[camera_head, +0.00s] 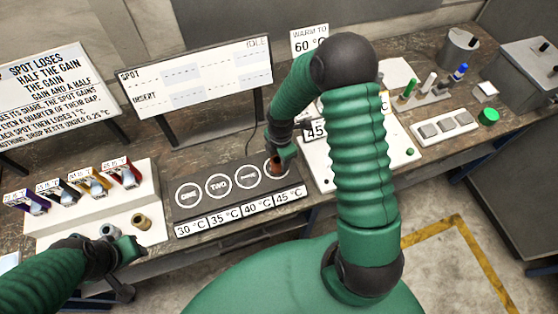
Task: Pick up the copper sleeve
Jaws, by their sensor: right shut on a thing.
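The copper sleeve (276,168) is a small reddish-brown piece at the rightmost round spot of the dark heater block (176,209). My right gripper (279,160) reaches down from above and is shut on it; the fingers hide part of the sleeve. I cannot tell whether the sleeve's bottom touches the block. My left gripper (128,252) is low at the left, near a brass-coloured sleeve (142,222) and a grey sleeve (109,231) on the white stand (80,218). Whether its fingers are open is unclear.
Temperature labels (238,211) line the block's front. A white display board (198,88) stands behind it. Coloured clips (118,174) sit on the left stand. A white plate (318,170) lies right of the block, partly behind my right arm. Several markers (430,84) stand farther right.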

